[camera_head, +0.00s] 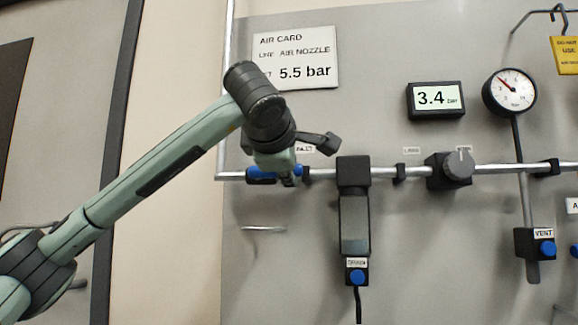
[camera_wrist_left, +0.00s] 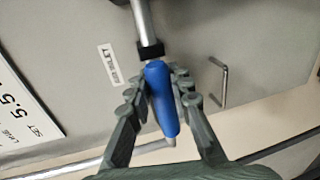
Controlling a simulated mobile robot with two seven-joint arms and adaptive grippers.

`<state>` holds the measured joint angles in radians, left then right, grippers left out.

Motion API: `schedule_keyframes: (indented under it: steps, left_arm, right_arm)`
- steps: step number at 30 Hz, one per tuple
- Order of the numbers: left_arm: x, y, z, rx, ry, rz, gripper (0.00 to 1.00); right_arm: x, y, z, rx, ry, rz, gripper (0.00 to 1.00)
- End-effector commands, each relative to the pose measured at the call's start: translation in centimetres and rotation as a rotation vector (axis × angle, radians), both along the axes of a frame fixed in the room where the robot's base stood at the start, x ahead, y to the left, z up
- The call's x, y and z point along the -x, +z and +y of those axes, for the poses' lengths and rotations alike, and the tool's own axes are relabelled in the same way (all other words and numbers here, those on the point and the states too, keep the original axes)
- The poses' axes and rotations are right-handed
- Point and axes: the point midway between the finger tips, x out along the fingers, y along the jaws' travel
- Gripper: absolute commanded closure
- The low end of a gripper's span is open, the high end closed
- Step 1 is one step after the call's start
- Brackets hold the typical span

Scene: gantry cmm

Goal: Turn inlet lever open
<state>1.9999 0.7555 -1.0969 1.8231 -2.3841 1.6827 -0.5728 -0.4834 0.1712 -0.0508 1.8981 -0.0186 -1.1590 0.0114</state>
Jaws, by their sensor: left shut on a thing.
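The blue inlet lever (camera_head: 262,174) sits on the horizontal metal pipe at the left end of the panel, lying roughly along the pipe. In the left wrist view the blue lever (camera_wrist_left: 161,97) is between the two fingers of my left gripper (camera_wrist_left: 162,92), just past a black collar. My left gripper (camera_head: 288,178) is shut on it, and hides part of it in the head view. The INLET label (camera_head: 305,149) is partly covered by my wrist; it also shows in the left wrist view (camera_wrist_left: 108,64). My right gripper is not in view.
The air card (camera_head: 295,57) reads 5.5 bar. The digital display (camera_head: 435,98) reads 3.4, beside a round gauge (camera_head: 510,92). A filter body (camera_head: 354,222) with a blue drain button hangs right of the lever. A thin metal handle (camera_head: 263,229) is below it.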

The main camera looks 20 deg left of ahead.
Motion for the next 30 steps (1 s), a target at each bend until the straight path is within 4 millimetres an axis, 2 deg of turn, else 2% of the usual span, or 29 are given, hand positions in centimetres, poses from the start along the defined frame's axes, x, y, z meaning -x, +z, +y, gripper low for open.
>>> schedule_keyframes:
  steps: [18,19,24,30]
  left_arm:
    - [-0.01,-0.39,-0.01,-0.045,0.0,0.013,1.0]
    - [-0.01,-0.39,-0.01,-0.045,0.0,0.013,0.8]
    - [-0.01,-0.36,-0.01,-0.043,-0.001,0.012,0.59]
    - [0.0,-0.31,-0.01,-0.041,0.0,0.011,0.58]
  right_arm:
    - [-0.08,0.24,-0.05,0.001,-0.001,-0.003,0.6]
    - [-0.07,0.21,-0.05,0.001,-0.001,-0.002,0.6]
    - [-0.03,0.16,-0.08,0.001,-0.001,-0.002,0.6]
    - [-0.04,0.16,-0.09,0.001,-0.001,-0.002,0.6]
